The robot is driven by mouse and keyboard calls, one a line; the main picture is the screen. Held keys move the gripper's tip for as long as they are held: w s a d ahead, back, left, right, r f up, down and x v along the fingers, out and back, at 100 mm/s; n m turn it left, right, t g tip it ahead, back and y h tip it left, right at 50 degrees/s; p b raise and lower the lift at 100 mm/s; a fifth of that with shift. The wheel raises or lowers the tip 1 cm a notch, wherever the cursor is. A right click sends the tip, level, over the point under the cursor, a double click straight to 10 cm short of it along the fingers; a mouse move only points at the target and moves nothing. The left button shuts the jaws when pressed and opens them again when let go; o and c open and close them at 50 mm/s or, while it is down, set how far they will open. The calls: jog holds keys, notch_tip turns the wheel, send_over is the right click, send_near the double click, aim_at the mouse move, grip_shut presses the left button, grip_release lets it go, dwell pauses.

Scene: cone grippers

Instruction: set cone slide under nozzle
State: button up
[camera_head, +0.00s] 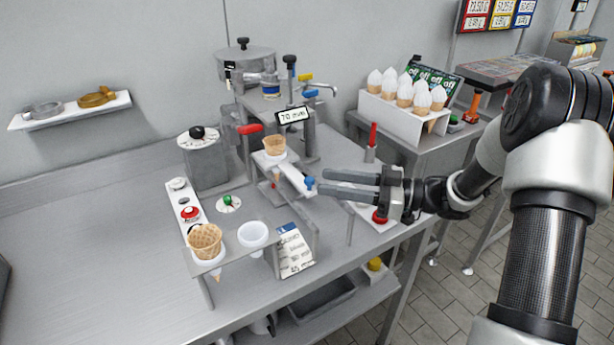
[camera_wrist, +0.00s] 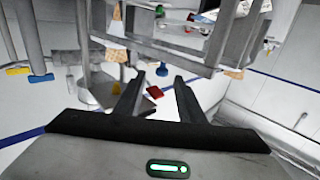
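The cone slide (camera_head: 296,176) is a white tray on a metal stand, with a waffle cone (camera_head: 275,147) upright at its back end. A blue knob (camera_head: 309,183) sits at its front end. The dispensing machine (camera_head: 305,135) with a display stands behind the slide; its nozzle outlet cannot be made out clearly. My gripper (camera_head: 322,181) is open and empty, its fingers level and pointing left at the blue knob, with the tips just right of it. In the wrist view the blue knob (camera_wrist: 162,70) shows between and beyond my open fingers (camera_wrist: 157,83).
A front stand holds another waffle cone (camera_head: 205,241) and a white cup (camera_head: 253,236). A panel with a red button (camera_head: 190,212) lies behind it. A red-handled post (camera_head: 372,140) stands behind my gripper. A rack of filled cones (camera_head: 405,95) is at the back right. The counter's left is clear.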

jog(key=s+d, duration=0.1)
jog(key=d, duration=0.6)
jog(key=shift+s+d, duration=0.25)
jog(key=shift+w, duration=0.1)
